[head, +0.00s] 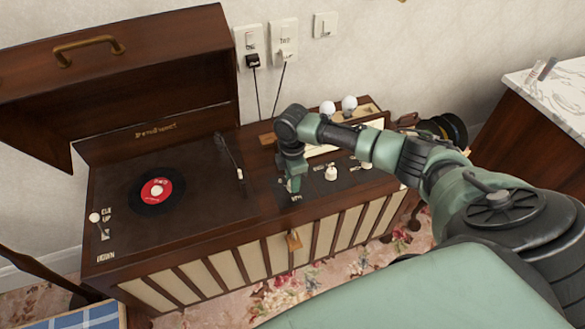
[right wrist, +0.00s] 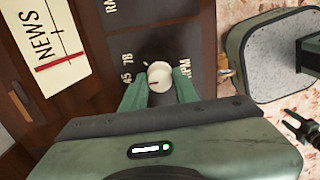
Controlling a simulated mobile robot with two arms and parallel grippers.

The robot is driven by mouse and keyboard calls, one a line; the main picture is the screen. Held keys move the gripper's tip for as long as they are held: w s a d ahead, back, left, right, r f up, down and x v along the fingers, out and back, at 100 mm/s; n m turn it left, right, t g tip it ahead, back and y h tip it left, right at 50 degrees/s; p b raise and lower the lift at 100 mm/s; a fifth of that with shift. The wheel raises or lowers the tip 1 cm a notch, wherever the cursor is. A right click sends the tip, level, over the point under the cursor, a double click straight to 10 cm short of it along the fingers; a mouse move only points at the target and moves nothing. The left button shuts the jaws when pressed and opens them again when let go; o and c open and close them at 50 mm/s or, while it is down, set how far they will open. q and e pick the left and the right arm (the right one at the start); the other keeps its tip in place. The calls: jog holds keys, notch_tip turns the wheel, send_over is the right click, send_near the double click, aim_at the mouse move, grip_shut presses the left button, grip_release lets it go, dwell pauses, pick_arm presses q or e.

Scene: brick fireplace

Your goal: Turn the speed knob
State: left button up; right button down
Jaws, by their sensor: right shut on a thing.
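A black record with a red label (head: 157,190) lies on the turntable, with the tonearm (head: 230,155) beside it. Another white knob (head: 331,173) stands right of my gripper. Two white bulbs stand at the cabinet's back. A marble-topped cabinet (head: 560,95) is at the right.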

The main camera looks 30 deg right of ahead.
jog(key=c, duration=1.1)
grip_release()
notch_tip(320, 180, up, 8)
jog(key=shift+f, duration=0.1)
